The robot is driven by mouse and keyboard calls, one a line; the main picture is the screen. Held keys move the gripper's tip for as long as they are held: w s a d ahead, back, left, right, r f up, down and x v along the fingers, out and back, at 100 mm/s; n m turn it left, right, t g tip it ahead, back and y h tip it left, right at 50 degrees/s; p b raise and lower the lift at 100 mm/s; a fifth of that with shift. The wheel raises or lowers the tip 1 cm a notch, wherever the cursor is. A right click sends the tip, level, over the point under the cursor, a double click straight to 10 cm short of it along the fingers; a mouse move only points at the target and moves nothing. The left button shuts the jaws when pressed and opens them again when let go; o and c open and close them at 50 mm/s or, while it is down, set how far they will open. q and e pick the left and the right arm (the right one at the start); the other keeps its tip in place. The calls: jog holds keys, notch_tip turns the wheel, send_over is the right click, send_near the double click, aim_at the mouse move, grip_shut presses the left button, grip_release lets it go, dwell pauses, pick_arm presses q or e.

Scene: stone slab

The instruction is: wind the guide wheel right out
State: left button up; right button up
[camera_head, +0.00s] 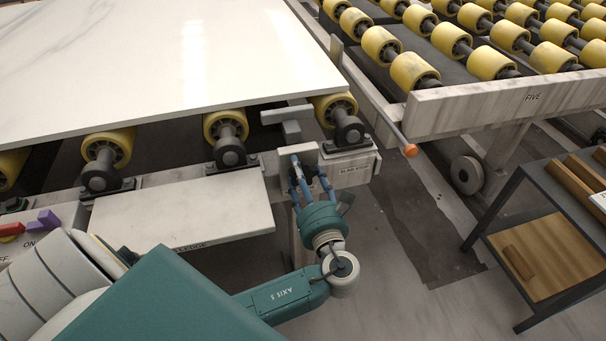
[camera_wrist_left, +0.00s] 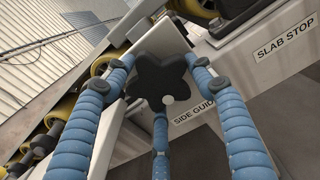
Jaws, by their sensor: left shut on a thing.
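The guide wheel (camera_wrist_left: 160,78) is a black star-shaped knob with a pale dot near its lower lobe, on a pale plate marked "SIDE GUIDE" in the left wrist view. My left gripper (camera_head: 312,180) has its blue fingers closed around the wheel, one on each side and one below. My right gripper is not in view.
The slab rests on yellow rollers (camera_head: 226,124). A lever with an orange knob (camera_head: 410,150) sticks out right of the gripper. A second roller table (camera_head: 490,105) stands at upper right. A dark cart (camera_head: 535,230) with wood pieces stands at right. Open floor lies between.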

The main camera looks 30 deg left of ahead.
pick_arm(q)
jog(key=shift+w+r, duration=0.1)
jog(key=shift+r, duration=0.15)
jog(key=shift+n+p, duration=0.3)
jog(key=shift+n, duration=0.4)
jog(key=n, duration=0.2)
jog(key=shift+r+n+p, duration=0.1)
jog(key=shift+n+p, duration=0.2)
jog(key=shift+n, duration=0.4)
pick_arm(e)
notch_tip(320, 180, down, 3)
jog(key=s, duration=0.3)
pick_arm(q)
jog(key=shift+n, duration=1.8)
jog(key=n+b, duration=0.4)
jog(key=n, duration=0.3)
jog(key=n+b, duration=0.3)
jog(key=n, duration=0.2)
jog(key=shift+a+b, duration=0.1)
jog(key=shift+b, duration=0.2)
jog(key=shift+n+b, duration=0.45)
jog(key=shift+n, duration=0.25)
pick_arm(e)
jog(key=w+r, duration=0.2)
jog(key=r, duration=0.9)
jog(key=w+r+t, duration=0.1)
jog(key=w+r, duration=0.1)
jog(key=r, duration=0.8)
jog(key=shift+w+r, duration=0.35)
